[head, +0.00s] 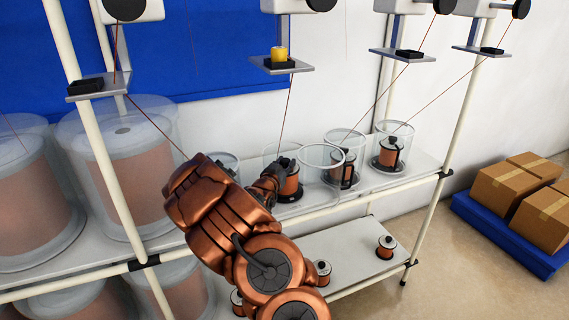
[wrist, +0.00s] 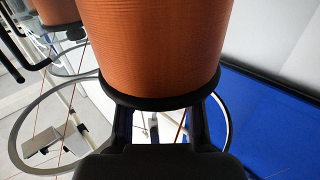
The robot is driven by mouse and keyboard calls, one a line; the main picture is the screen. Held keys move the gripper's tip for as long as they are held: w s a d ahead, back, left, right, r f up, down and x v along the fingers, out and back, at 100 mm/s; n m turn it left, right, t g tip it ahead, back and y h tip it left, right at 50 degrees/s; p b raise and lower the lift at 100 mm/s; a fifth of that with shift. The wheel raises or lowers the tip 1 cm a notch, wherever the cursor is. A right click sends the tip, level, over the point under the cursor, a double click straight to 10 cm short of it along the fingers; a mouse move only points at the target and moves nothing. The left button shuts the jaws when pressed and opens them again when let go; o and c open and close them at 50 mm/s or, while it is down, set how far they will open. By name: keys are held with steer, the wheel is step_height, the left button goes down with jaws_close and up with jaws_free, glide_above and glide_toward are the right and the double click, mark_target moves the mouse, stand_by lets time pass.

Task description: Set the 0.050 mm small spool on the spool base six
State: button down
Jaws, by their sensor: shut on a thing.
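A copper-wound small spool (wrist: 155,45) with a black rim fills the top middle of the wrist view. My gripper (wrist: 160,110) is shut on it at that rim. In the head view my gripper (head: 274,180) is at the upper shelf, with a copper spool (head: 291,183) right at its fingers and a clear cylinder around this area. Whether the held spool rests on a base cannot be told. Two more copper spools, one in the middle (head: 348,170) and one at the right (head: 388,154), stand in clear cylinders. No number or size label is readable, so base six cannot be picked out.
Large clear-covered spools (head: 120,180) stand at left on the upper shelf (head: 415,171). The lower shelf (head: 350,248) holds small spools, one at its right (head: 386,246). White posts (head: 455,110) and thin wires cross the space. Cardboard boxes (head: 510,185) lie at right.

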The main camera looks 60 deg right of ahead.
steer(key=c, duration=0.8)
jaws_free()
steer(key=shift+o, duration=0.2)
steer(key=shift+r, duration=0.1)
steer(key=shift+a, duration=0.55)
steer(key=s+a+b, duration=0.2)
steer(key=a, duration=0.8)
steer(key=shift+s+a+b, duration=0.15)
steer(key=shift+a+b, duration=0.15)
steer(key=shift+a, duration=0.1)
